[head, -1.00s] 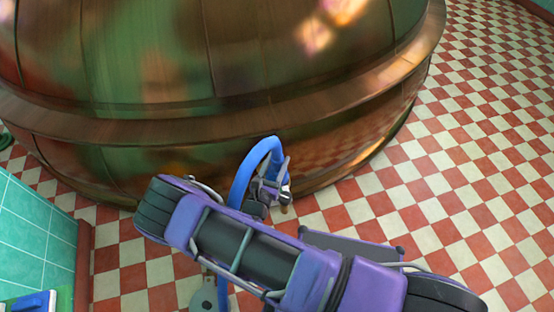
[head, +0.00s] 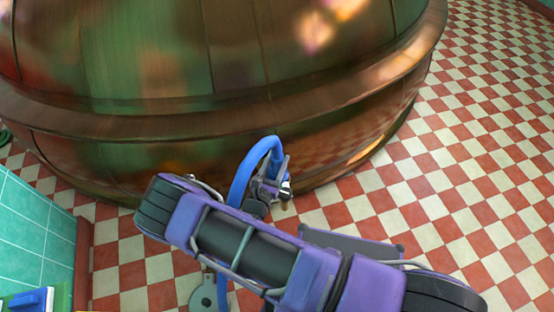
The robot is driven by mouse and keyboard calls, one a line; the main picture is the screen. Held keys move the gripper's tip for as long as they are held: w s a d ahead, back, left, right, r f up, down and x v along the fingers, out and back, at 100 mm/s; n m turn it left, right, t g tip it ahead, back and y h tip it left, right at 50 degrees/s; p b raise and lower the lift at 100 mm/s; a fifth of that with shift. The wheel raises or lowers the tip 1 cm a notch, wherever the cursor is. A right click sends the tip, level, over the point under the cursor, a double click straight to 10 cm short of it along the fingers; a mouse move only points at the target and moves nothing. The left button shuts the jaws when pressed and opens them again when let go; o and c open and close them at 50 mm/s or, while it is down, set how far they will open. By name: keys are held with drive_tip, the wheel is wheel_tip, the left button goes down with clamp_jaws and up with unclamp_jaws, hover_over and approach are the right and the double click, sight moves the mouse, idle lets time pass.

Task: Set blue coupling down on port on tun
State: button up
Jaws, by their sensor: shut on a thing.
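A large copper tun (head: 150,80) fills the top of the head view, its rounded side banded by a wide rim. My gripper (head: 281,187) is low in front of the tun's lower side, partly hidden behind my purple arm. It is shut on the end of a blue hose, where the blue coupling (head: 277,162) shows between the fingers only in small part. The blue hose (head: 241,182) arches up from behind my arm to the gripper. The port on the tun cannot be made out. Whether the coupling touches the tun cannot be told.
A red and cream checkered floor (head: 480,170) lies open at the right. A green tiled block (head: 35,235) stands at the left, with a blue item (head: 30,300) at the bottom corner. A grey round-ended piece (head: 204,290) shows below my arm.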

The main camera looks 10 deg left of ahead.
drive_tip(key=shift+f+b, duration=0.3)
drive_tip(key=shift+f, duration=0.05)
drive_tip(key=o, duration=1.4)
drive_tip(key=shift+c, duration=0.2)
drive_tip(key=s+a+p, duration=0.1)
drive_tip(key=s+a, duration=0.1)
drive_tip(key=s, duration=1.5)
drive_tip(key=shift+s, duration=0.2)
